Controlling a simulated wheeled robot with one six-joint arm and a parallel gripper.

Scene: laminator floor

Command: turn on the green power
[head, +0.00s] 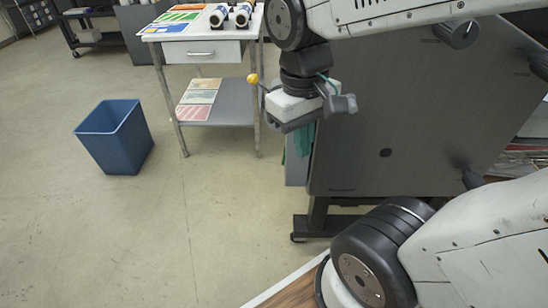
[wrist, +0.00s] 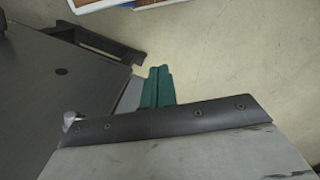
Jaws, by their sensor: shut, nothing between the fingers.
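I cannot make out a green power button or switch in either view. My gripper (head: 305,108) hangs at the upper middle of the head view, in front of the dark grey machine panel (head: 400,125); it is shut and empty. In the wrist view the green item (wrist: 157,87) hangs beside the panel (wrist: 55,95), partly hidden behind a dark strip with screws. A yellow ball knob (head: 253,78) shows just left of my gripper; what it belongs to is hidden.
A steel table (head: 206,52) with a drawer and lower shelf stands behind, bearing colour sheets and white rolls (head: 219,15). A blue bin (head: 115,138) stands on the floor at left. The concrete floor (head: 150,235) is clear at front left. A cart (head: 90,38) is at far left.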

